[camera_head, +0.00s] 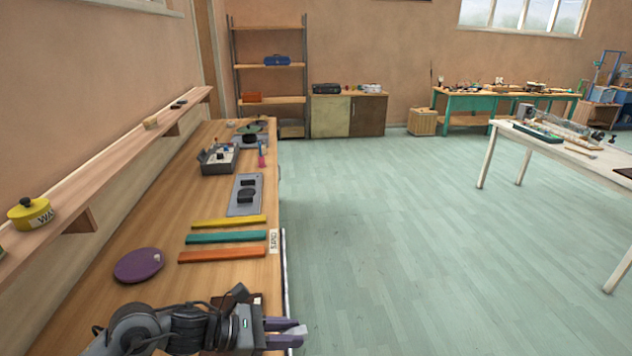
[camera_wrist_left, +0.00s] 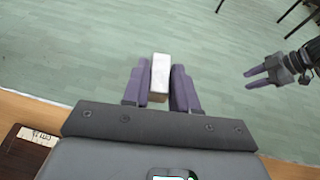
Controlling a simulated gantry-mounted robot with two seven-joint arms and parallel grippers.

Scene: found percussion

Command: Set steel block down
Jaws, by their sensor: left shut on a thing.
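My left gripper (camera_head: 292,333) is shut on the steel block (camera_head: 297,329), a small pale block, at the bottom of the head view. In the left wrist view the block (camera_wrist_left: 160,78) sits between the purple fingers (camera_wrist_left: 160,90). The fingers and block reach past the table's edge, with green floor behind them. My right gripper (camera_wrist_left: 257,77) shows at the right of the left wrist view, fingers apart and empty. A dark brown board with a pale label (camera_wrist_left: 28,148) lies on the table, partly hidden by my left gripper.
The wooden table (camera_head: 215,285) holds orange (camera_head: 222,256), teal (camera_head: 226,237) and yellow (camera_head: 229,221) bars, and a purple disc (camera_head: 139,265). A grey plate with dark blocks (camera_head: 240,208) and a grey tray (camera_head: 218,168) stand farther back. A wall shelf (camera_head: 112,160) holds a yellow pot (camera_head: 30,214).

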